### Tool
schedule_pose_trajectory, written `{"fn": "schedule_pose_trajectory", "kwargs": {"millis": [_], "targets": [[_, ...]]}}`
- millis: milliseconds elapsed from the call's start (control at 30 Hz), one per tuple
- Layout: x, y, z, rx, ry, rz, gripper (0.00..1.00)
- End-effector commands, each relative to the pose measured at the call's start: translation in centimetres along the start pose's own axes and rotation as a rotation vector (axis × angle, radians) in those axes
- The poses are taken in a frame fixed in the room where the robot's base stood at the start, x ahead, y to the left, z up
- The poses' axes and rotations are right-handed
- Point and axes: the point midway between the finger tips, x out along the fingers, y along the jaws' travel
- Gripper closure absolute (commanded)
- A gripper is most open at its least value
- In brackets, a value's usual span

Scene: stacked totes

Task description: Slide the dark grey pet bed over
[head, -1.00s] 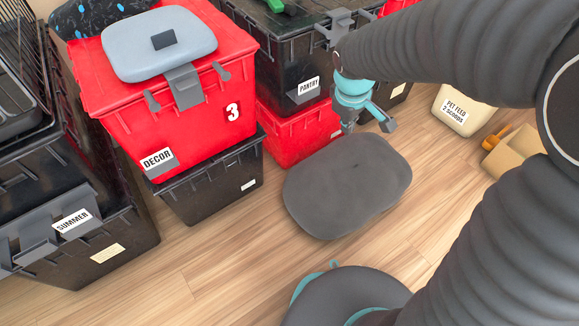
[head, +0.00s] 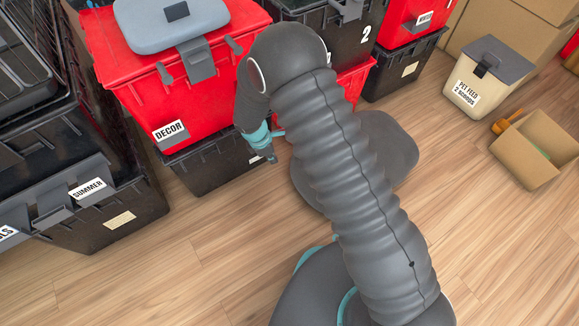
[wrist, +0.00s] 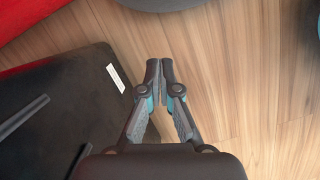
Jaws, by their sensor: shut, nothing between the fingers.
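The dark grey pet bed (head: 381,146) lies flat on the wooden floor in front of the stacked totes. My arm crosses over it in the head view and hides its middle. My gripper (head: 272,158) points down just left of the bed, in front of the black tote under the red DECOR tote. In the wrist view my gripper (wrist: 160,63) is shut and empty above bare floor. A dark grey rounded edge (wrist: 165,4) at the top of the wrist view appears to be the bed, apart from the fingertips.
The red DECOR tote (head: 152,101) sits on a black tote (head: 203,180), close beside my gripper. A black SUMMER tote (head: 110,222) stands at left. A PET FEED bin (head: 467,93) and an open cardboard box (head: 527,168) stand at right. Front-left floor is clear.

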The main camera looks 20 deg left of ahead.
Motion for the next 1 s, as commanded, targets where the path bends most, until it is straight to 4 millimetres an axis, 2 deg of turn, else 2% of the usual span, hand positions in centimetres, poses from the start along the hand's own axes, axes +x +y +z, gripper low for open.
{"fn": "schedule_pose_trajectory", "kwargs": {"millis": [267, 667, 800, 1000], "targets": [[3.1, -0.1, -0.3, -0.011, -0.002, -0.004, 1.0], [10.5, -0.1, -0.3, -0.009, -0.001, -0.003, 1.0], [10.7, 0.0, 1.9, -0.006, -0.001, -0.001, 1.0], [11.1, 0.0, 3.3, -0.008, 0.0, -0.001, 1.0]]}}
